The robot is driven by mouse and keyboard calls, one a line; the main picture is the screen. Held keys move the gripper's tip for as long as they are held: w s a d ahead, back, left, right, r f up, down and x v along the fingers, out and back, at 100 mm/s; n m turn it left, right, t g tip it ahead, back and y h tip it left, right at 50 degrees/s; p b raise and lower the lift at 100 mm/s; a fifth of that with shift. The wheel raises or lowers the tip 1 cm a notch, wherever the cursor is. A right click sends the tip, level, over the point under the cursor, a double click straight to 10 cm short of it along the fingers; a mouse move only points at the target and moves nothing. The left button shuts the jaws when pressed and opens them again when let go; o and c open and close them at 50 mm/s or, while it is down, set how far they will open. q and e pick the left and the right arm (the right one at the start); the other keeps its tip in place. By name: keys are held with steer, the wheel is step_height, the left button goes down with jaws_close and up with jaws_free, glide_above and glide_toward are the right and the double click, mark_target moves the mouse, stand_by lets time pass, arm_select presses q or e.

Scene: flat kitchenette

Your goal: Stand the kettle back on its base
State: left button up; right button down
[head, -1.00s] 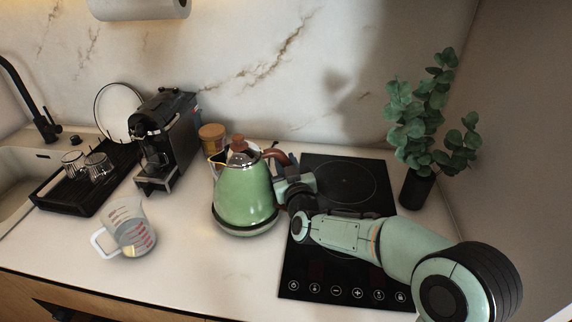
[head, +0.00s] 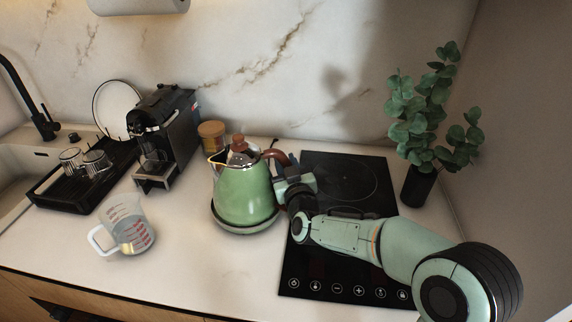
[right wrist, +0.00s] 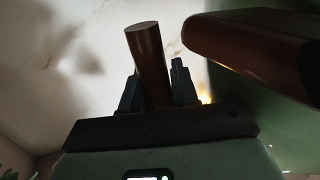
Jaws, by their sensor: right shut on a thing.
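The green kettle (head: 243,192), with a brown lid knob and a brown handle (head: 277,155), is upright over its round grey base (head: 247,229) on the counter. The base's rim shows below the kettle; I cannot tell whether the kettle is fully seated or slightly above it. My right gripper (head: 286,168) comes from the right and is shut on the handle. In the right wrist view the brown handle (right wrist: 148,62) stands between the dark fingers of my right gripper (right wrist: 155,82). My left gripper is not in view.
A measuring jug (head: 128,228) stands left of the kettle. A coffee machine (head: 168,140) and a cork-lidded jar (head: 212,132) stand behind. The black hob (head: 330,270) lies right, under my right arm, with a potted plant (head: 417,188) beyond. The counter in front of the kettle is clear.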

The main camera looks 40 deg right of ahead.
steer(key=c, duration=1.1)
jaws_free()
steer(key=shift+r, duration=0.15)
steer(key=shift+c, duration=0.2)
steer(key=b+v, duration=0.1)
steer(key=v, duration=1)
